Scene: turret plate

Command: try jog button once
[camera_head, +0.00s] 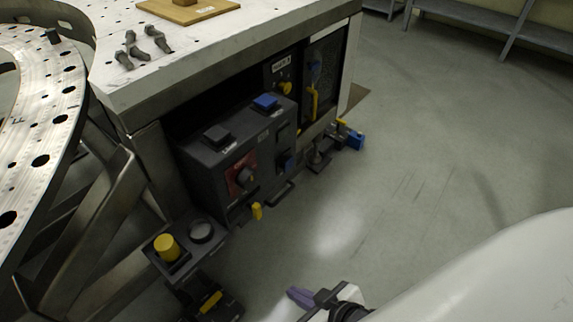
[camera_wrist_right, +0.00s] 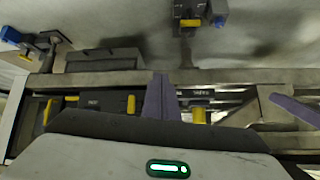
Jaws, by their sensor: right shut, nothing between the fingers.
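A dark control box (camera_head: 236,158) is mounted in the side of the metal bench. On its top are a blue button (camera_head: 265,101) and a dark square button (camera_head: 217,133). Its front has a red plate with a dark rotary knob (camera_head: 243,177). The small labels are too blurred to read, so I cannot tell which button is the jog button. My right gripper (camera_head: 301,297), with purple fingers, is shut and empty over the floor, below and right of the box, touching nothing. Its fingers also show in the right wrist view (camera_wrist_right: 162,99). My left gripper is out of view.
A pedestal with a yellow button (camera_head: 166,246) and a round grey part (camera_head: 201,231) stands front left of the box. The perforated turret plate (camera_head: 62,118) is at left. A yellow handle (camera_head: 312,102) and blue-yellow fittings (camera_head: 353,138) are further back. The floor at right is clear.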

